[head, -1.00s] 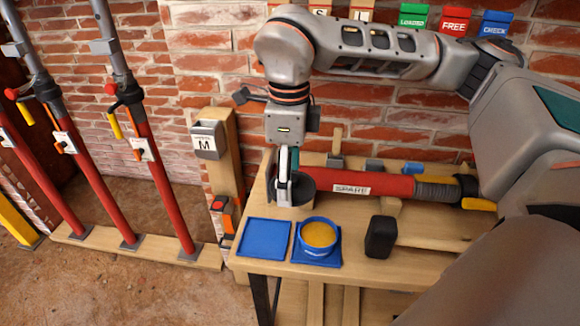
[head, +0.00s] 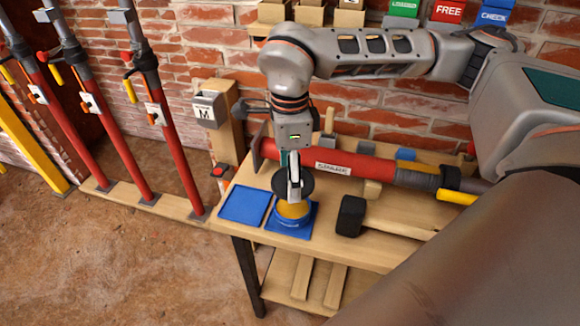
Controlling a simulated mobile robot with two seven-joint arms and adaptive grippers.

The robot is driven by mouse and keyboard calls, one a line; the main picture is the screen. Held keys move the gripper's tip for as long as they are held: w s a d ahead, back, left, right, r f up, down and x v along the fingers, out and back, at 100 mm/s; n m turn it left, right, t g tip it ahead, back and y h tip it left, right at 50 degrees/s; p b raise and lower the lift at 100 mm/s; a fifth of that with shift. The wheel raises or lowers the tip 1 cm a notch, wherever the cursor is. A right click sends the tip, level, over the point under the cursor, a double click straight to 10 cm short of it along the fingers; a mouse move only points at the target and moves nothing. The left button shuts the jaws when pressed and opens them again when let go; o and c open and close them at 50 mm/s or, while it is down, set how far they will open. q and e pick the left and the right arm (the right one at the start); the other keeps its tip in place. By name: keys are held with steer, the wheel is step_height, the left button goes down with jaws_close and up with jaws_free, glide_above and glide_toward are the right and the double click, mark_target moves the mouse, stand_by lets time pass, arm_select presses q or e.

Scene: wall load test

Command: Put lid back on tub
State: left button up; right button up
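The tub (head: 291,218) is a round blue container with yellow contents, standing on a blue square mat (head: 303,230) on the wooden bench. A dark round lid (head: 279,182) is held above the tub and hides the back part of its opening. My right gripper (head: 294,193), coming down from above, is shut on the lid near its middle. The fingertips are partly merged with the lid, so the exact grip is hard to see. The lid appears slightly above the tub, apart from its rim. My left gripper is not in view.
An empty blue mat (head: 244,204) lies left of the tub. A black-headed mallet (head: 350,216) lies to the right. A red prop (head: 350,165) lies along the bench behind the tub. Several red props (head: 178,150) stand at the left.

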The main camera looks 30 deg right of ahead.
steer(key=shift+f+b, duration=0.95)
steer(key=shift+f, duration=0.4)
steer(key=shift+f+b, duration=1.2)
steer(key=shift+f, duration=0.75)
steer(key=shift+f, duration=0.1)
stand_by(0.4)
steer(key=o, duration=1.4)
